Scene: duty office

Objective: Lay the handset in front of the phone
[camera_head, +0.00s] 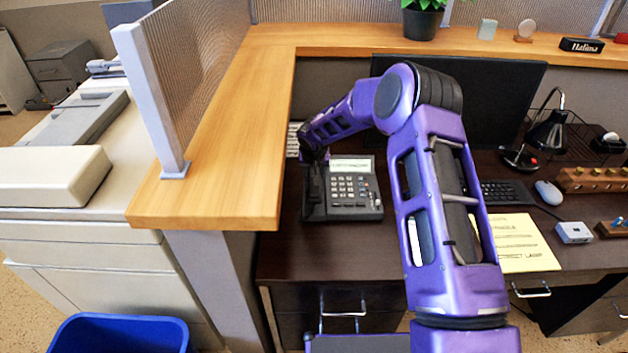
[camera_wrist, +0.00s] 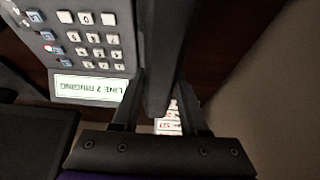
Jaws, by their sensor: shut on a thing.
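The dark desk phone (camera_head: 350,205) sits on the dark desk, left of centre in the head view. My gripper (camera_head: 314,160) is over the phone's left side. The black handset (camera_head: 314,188) hangs down from it along that side. In the wrist view the handset (camera_wrist: 163,50) runs between the fingers of my gripper (camera_wrist: 162,112), which is shut on it. I cannot tell whether the handset touches its cradle.
A wooden counter (camera_head: 220,160) with a partition borders the desk on the left. A monitor (camera_head: 500,100) stands behind my arm. The keyboard (camera_head: 503,192), yellow paper (camera_head: 520,243) and mouse (camera_head: 548,192) lie to the right. The desk strip before the phone is clear.

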